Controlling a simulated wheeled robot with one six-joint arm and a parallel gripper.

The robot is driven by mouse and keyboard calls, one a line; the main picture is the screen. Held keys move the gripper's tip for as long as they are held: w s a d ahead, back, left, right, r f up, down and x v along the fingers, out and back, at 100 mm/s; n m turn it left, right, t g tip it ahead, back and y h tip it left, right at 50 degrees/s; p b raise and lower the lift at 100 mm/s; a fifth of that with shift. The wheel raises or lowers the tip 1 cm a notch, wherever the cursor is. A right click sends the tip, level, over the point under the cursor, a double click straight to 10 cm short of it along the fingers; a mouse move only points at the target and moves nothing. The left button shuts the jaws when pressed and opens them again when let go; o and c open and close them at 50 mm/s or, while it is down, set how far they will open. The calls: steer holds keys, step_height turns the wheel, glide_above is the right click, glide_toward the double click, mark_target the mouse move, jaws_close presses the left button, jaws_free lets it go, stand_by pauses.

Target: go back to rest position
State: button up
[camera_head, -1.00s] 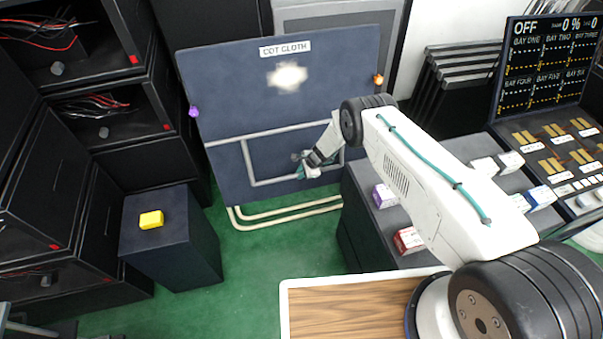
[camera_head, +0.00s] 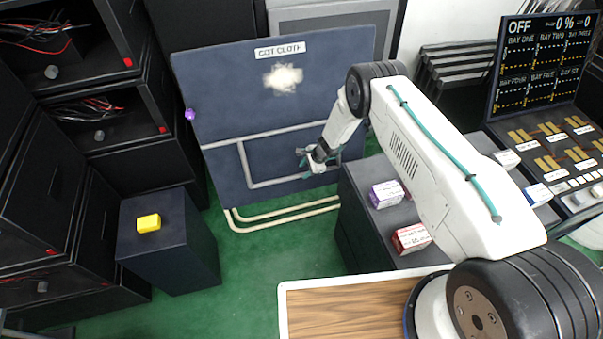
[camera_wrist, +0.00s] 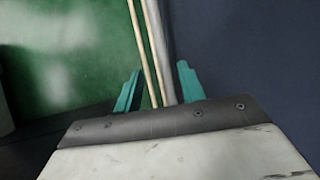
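My gripper (camera_head: 308,160) is in front of the lower part of the dark blue cot cloth panel (camera_head: 225,95) in the head view. In the wrist view its two teal fingers (camera_wrist: 158,88) stand apart with nothing held between them. Pale rails and a grey bar show beyond the fingers, with green floor to the left and the dark blue panel to the right. Whether the fingers touch the panel cannot be told.
A yellow block (camera_head: 148,222) sits on a dark pedestal (camera_head: 168,255) at left. A purple-and-white box (camera_head: 386,194) and a red-and-white box (camera_head: 411,238) lie on a dark cabinet beneath my arm. A control console (camera_head: 555,150) stands at right. Green floor (camera_head: 245,262) is clear between pedestal and cabinet.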

steer(key=shift+s+d+r, duration=0.1)
steer(key=shift+d+r, duration=0.05)
steer(key=shift+r, duration=0.2)
stand_by(0.3)
steer(key=s+n+g, duration=0.2)
steer(key=s, duration=0.4)
steer(key=s+d+r+n+g, duration=0.1)
steer(key=s+d+r+n, duration=0.3)
steer(key=r, duration=1.1)
steer(key=s+d+r+n+g+h, duration=0.1)
steer(key=s+r+n+g, duration=0.15)
steer(key=s+r, duration=0.8)
steer(key=s+d+r+n+g, duration=0.15)
steer(key=r+n, duration=0.25)
steer(key=r, duration=1.4)
steer(key=s+d+r+n+t+h, duration=0.1)
steer(key=s+d+r, duration=0.4)
steer(key=s+r, duration=0.6)
steer(key=s+d+r+n+t+h, duration=0.1)
steer(key=s+d+r+t+h, duration=0.2)
steer(key=s+r, duration=0.8)
steer(key=s+d+t, duration=0.2)
steer(key=s+d, duration=0.1)
steer(key=shift+s+d, duration=0.2)
steer(key=shift+s, duration=0.2)
steer(key=shift+n, duration=0.25)
